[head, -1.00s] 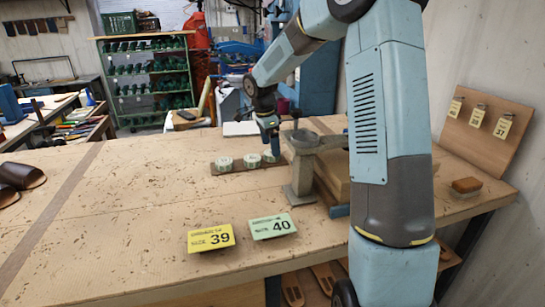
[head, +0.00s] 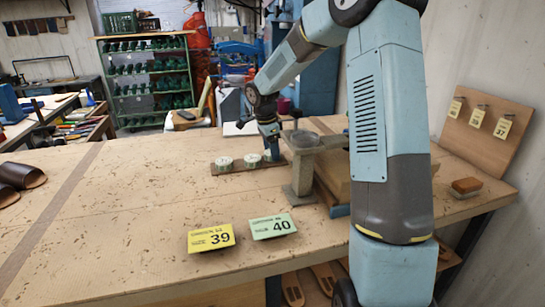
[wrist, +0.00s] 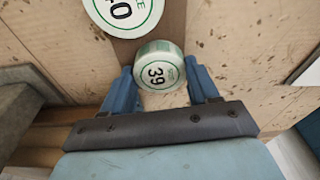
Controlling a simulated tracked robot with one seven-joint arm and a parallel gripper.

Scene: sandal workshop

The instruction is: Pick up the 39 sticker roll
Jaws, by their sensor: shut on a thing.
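The 39 sticker roll (wrist: 158,72), white with a green rim and a black 39 on its face, sits between the two blue fingers of my gripper (wrist: 163,88) in the wrist view. The fingers are shut on its sides. In the head view my gripper (head: 271,156) is at the right end of a row of rolls, low over the bench; the held roll is mostly hidden there. I cannot tell whether it touches its board. A roll marked 40 (wrist: 122,12) is close by at the top of the wrist view.
Two white-green rolls (head: 224,163) (head: 252,161) stand left of my gripper on a brown strip. A grey post stand (head: 301,172) is close on the right. Yellow 39 (head: 211,238) and green 40 (head: 273,226) cards lie at the bench front. The bench's left middle is clear.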

